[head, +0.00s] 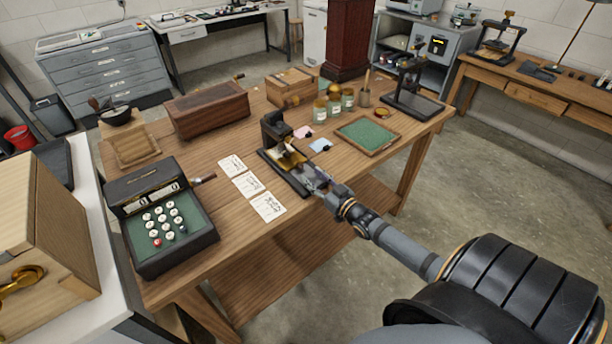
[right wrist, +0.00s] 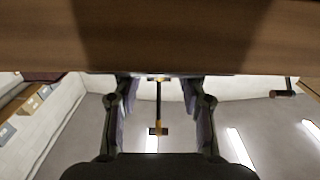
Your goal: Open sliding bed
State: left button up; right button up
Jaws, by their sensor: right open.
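A small black press-like device (head: 272,128) stands near the middle of the wooden table. Its low sliding bed (head: 299,183), with a brass-coloured plate (head: 287,158) on it, extends towards the table's near right edge. My right gripper (head: 316,180) is at the near end of the bed, coming in from the lower right. In the right wrist view its two fingers (right wrist: 160,108) stand apart. A thin dark bar with brass-coloured ends (right wrist: 158,105) shows between them; I cannot tell whether they touch it. The gripper partly hides the bed's near end. My left gripper is not in view.
Paper cards (head: 247,184) lie left of the bed. A green-topped tray (head: 368,136), glass jars (head: 334,106) and a black stand (head: 410,85) are to the right and behind. A keyed machine (head: 165,222) stands at left. Open floor lies right of the table.

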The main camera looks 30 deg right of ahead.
aim_at(302, 167)
jog(key=w+b, duration=0.1)
jog(key=w+f+b, duration=0.1)
jog(key=w, duration=0.1)
jog(key=shift+w+a, duration=0.15)
jog(key=shift+w, duration=0.1)
jog(key=shift+w+r+b, duration=0.15)
jog(key=shift+w+b, duration=0.2)
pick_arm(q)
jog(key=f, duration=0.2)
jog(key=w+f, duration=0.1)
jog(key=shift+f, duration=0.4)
pick_arm(e)
jog(key=shift+w+r, duration=0.15)
jog(key=shift+r, duration=0.1)
grip_shut()
